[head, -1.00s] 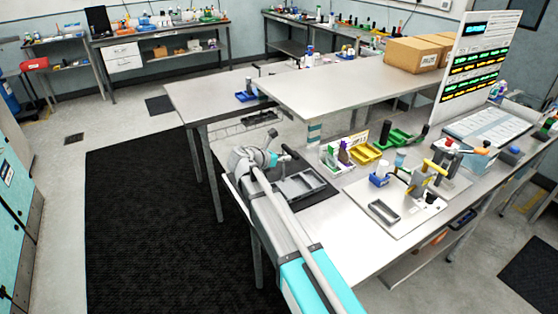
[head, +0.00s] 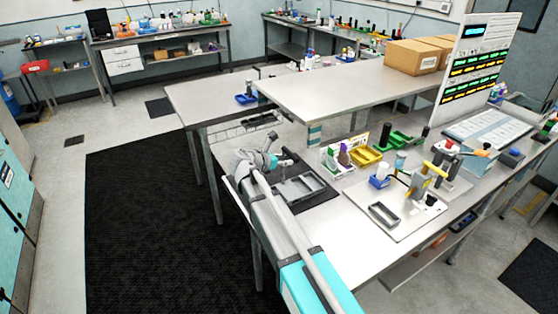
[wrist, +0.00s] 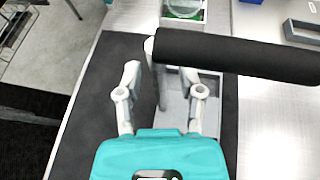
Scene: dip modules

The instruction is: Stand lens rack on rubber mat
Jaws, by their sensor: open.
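A grey open-topped holder with compartments, probably the lens rack (head: 301,189), rests on the dark rubber mat (head: 322,201) at the left end of the bench. In the wrist view the rack (wrist: 173,100) shows beyond and between my fingers, on the mat (wrist: 102,75). My gripper (wrist: 145,85) is open, with its fingers spread and nothing clearly held between them. In the head view my gripper (head: 283,160) is at the rack's far left side, partly hidden by my arm. The wrist view does not settle whether a finger touches the rack.
A black cylinder (wrist: 240,55) with a pale end crosses the wrist view and hides part of the rack. To the right stand a yellow tray (head: 366,155), a blue holder (head: 380,181) and a pale board (head: 400,222) with a grey tray. A raised shelf (head: 330,95) lies behind.

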